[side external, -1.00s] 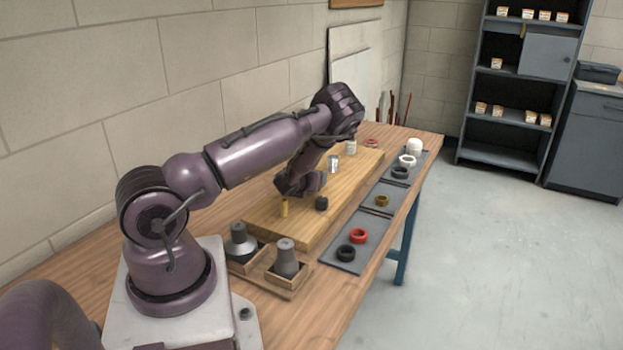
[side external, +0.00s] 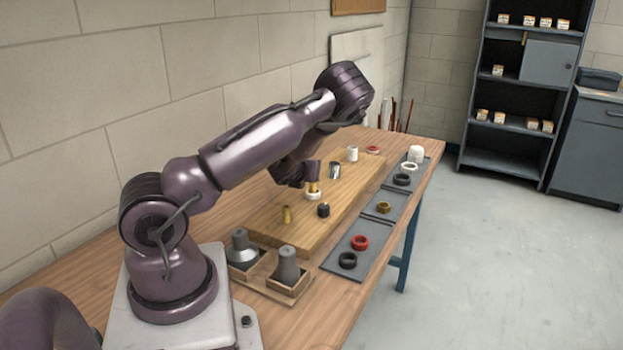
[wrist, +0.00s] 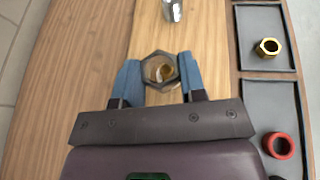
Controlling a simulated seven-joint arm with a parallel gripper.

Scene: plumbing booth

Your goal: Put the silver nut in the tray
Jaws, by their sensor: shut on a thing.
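The silver nut (wrist: 160,70) is a large hexagonal ring, greyish in the wrist view, between the blue fingertips of my gripper (wrist: 159,76). My gripper is shut on its sides. A smaller brass piece (wrist: 166,72) shows through the nut's hole. In the side view, a pale ring (side external: 314,195) shows just below my gripper (side external: 306,184), with brass colour above it, over the wooden board (side external: 270,228). I cannot tell whether the nut is clear of the board. Shallow grey trays (side external: 334,257) line the right side of the table; they also show in the wrist view (wrist: 262,98).
The trays hold a red ring (side external: 360,242), a brass nut (wrist: 268,47) and several other rings. On the board stand a brass fitting (side external: 286,215), a black piece (side external: 323,210) and a shiny silver cylinder (side external: 335,170). A wooden holder (side external: 267,280) with grey fittings is nearby.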

